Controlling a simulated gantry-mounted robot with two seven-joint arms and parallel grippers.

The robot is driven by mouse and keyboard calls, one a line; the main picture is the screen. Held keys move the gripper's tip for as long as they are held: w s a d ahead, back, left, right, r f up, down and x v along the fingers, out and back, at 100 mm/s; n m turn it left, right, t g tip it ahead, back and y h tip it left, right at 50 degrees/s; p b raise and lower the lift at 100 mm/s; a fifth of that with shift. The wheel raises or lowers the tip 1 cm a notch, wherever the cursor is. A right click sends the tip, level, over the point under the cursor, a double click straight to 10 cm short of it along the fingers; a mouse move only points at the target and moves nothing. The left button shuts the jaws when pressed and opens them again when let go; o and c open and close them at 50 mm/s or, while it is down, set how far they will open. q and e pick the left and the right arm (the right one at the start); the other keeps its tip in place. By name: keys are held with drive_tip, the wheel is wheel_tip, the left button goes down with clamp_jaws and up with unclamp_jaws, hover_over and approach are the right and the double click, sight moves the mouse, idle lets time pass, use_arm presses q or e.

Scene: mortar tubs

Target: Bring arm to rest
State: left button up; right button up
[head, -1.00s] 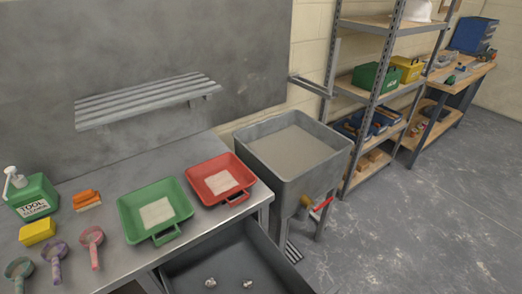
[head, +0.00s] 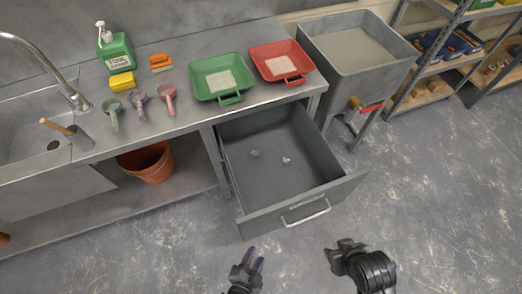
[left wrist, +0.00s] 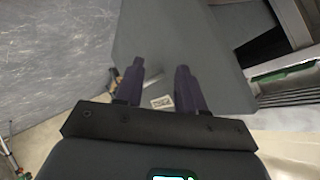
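My left gripper (head: 252,261) is at the bottom middle of the head view, over the floor in front of the open drawer. Its two purple fingers are apart with nothing between them. In the left wrist view the fingers (left wrist: 159,85) are also spread and empty. Part of my right arm (head: 372,268) shows as dark links at the bottom right of the head view, to the right of the left gripper. Its fingers cannot be made out.
An open grey drawer (head: 262,201) holding two small pale lumps juts out below the steel counter (head: 186,124). On the counter are a green tub (head: 205,89), a red tub (head: 264,69) and several scoops. A grey basin (head: 379,72) stands at the right. The floor at right is clear.

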use_arm(q)
drive_tip(key=a+r+n+g+y, duration=0.25)
drive_tip(key=a+r+n, duration=0.3)
drive_tip(key=a, duration=0.45)
drive_tip(key=a+r+n+g+y, duration=0.2)
drive_tip(key=a+r+n+g, duration=0.3)
drive_tip(key=a, duration=0.5)
wheel_tip(320, 180, up, 37)
drive_tip(key=s+n+p, duration=0.1)
drive_tip(key=p, duration=3.6)
wheel_tip(320, 180, down, 65)
drive_tip(key=b, duration=6.5)
drive_tip(key=shift+a+t+b, duration=0.3)
drive_tip(key=shift+t+b, duration=0.05)
drive_tip(key=shift+b, duration=0.05)
drive_tip(key=shift+s, duration=0.1)
